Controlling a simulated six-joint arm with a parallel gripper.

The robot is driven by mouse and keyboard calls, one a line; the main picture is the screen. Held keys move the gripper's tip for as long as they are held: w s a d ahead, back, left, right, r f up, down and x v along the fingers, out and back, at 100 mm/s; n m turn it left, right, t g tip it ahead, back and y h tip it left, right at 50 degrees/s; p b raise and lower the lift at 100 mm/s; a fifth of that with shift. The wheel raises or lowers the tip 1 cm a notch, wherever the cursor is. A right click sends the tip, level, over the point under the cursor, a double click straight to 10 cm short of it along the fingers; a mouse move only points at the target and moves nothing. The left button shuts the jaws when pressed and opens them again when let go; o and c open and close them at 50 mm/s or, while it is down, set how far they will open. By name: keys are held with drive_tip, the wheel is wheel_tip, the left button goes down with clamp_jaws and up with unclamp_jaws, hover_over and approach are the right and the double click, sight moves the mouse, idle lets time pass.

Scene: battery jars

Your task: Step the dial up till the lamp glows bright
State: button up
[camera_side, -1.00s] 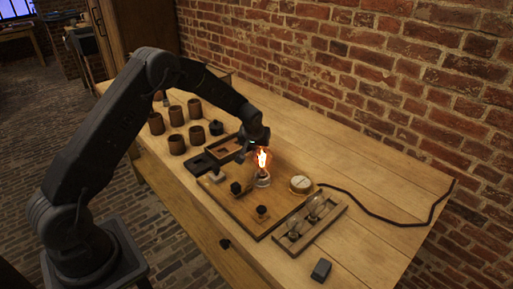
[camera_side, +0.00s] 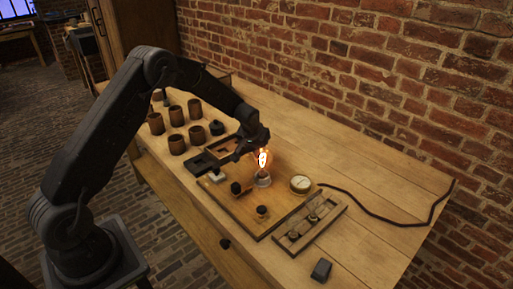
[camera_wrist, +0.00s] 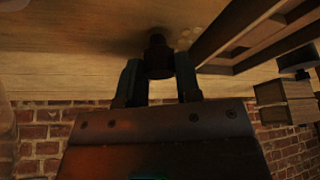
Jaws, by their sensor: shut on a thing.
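The lamp (camera_side: 263,160) glows orange on the wooden board (camera_side: 226,211), its top partly covered by my gripper. My gripper (camera_side: 241,154) is low beside the lamp, on its left. In the wrist view my gripper (camera_wrist: 160,80) is shut on a dark round piece (camera_wrist: 157,56). I cannot tell whether that piece is the dial. A dark knob (camera_side: 262,211) stands at the front of the board and a small black block (camera_side: 236,188) stands left of the lamp. A round cream-faced gauge (camera_side: 300,184) sits right of the lamp; its reading is too small to see.
Several brown jars (camera_side: 177,145) and a black piece (camera_side: 216,128) stand at the left. A wooden tray (camera_side: 337,206) lies at the right, with a dark block (camera_side: 321,270) in front of it. A black cord (camera_side: 375,218) crosses the clear right side of the table.

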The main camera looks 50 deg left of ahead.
drive_tip(key=shift+a+m+h, duration=0.1)
drive_tip(key=shift+m+h, duration=0.7)
drive_tip(key=shift+m, duration=1.4)
drive_tip(key=o, duration=0.9)
drive_tip(key=shift+r, duration=0.1)
drive_tip(key=v, duration=1.3)
drive_tip(key=shift+s+r, duration=0.25)
drive_tip(key=shift+s, duration=0.05)
